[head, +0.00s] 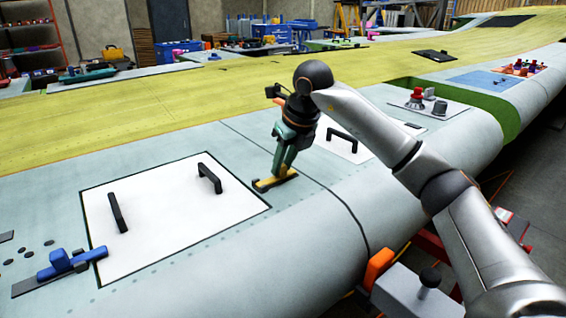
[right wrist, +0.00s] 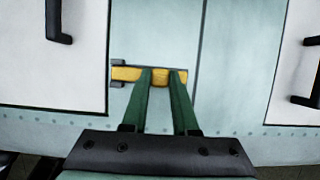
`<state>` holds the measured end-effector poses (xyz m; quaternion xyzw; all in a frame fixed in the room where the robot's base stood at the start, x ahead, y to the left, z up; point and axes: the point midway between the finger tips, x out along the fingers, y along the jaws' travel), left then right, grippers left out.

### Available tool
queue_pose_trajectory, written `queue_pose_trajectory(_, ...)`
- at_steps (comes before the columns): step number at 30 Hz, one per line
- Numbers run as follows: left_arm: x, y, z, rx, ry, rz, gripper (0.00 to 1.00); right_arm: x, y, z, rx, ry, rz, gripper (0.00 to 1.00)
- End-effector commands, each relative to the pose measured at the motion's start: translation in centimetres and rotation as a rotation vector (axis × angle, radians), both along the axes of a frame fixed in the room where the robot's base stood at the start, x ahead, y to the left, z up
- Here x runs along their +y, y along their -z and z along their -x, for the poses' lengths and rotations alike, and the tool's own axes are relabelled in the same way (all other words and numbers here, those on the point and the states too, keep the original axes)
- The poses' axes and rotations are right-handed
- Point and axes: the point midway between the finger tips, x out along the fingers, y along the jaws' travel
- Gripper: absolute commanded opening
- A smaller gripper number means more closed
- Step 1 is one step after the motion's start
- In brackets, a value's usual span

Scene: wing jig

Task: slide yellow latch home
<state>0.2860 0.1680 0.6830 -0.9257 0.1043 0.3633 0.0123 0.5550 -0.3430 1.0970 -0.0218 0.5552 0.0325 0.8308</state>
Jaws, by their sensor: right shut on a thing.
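The yellow latch (head: 264,184) lies on the pale wing skin beside the right edge of the left white panel (head: 160,222). In the right wrist view its yellow bar (right wrist: 127,74) runs sideways, its left end between two dark bracket pieces (right wrist: 118,84) at the panel edge. My right gripper (head: 279,172) reaches down to the latch from above. Its green fingers (right wrist: 162,76) are shut on the raised yellow middle of the latch. The fingers hide parts of the bar. My left gripper is not in view.
Black handles (head: 209,178) stand up from the left panel. A blue latch (head: 63,263) sits at its left edge. Another white panel (head: 345,142) lies right of the gripper. A red-topped fixture (head: 417,98) stands farther right.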

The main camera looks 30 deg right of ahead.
Motion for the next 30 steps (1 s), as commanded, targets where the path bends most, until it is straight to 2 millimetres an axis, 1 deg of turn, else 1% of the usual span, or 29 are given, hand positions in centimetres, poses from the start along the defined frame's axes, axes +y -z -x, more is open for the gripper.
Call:
queue_pose_trajectory(1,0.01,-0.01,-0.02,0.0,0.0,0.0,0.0,0.01,-0.03,0.0,0.0,0.0,0.0,0.16)
queue_pose_trajectory(5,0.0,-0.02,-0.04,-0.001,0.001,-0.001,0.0,0.01,-0.03,0.0,-0.001,0.0,0.0,0.01)
queue_pose_trajectory(6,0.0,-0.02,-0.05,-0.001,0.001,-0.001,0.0,0.01,-0.04,0.01,-0.001,0.0,0.0,0.0)
queue_pose_trajectory(30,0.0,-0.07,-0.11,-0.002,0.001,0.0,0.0,0.0,-0.07,0.01,-0.001,0.0,0.0,0.0)
